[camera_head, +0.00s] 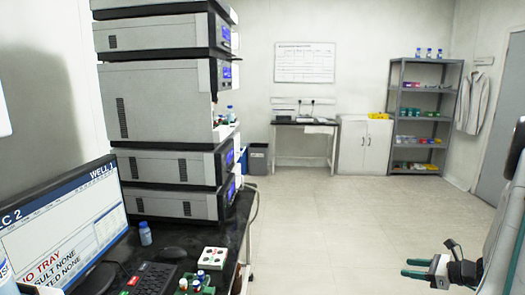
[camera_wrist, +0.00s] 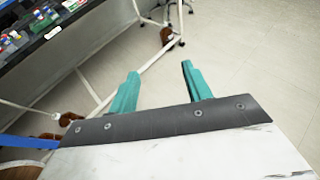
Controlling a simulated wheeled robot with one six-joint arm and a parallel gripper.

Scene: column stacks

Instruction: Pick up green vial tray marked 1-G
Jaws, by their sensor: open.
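A green vial tray (camera_head: 183,288) with several vials in it sits on the dark bench, cut off by the bottom edge of the head view. I cannot read any mark on it. Green holders with vials (camera_wrist: 42,22) also show at the upper left of the wrist view, but I cannot tell which is 1-G. My gripper (camera_head: 404,267) is at the lower right of the head view, well away from the bench. Its green fingers (camera_wrist: 160,70) are apart with nothing between them, above the floor.
White frame bars (camera_wrist: 150,62) stand below the bench. The middle floor is clear, with shelves (camera_head: 420,127) behind.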

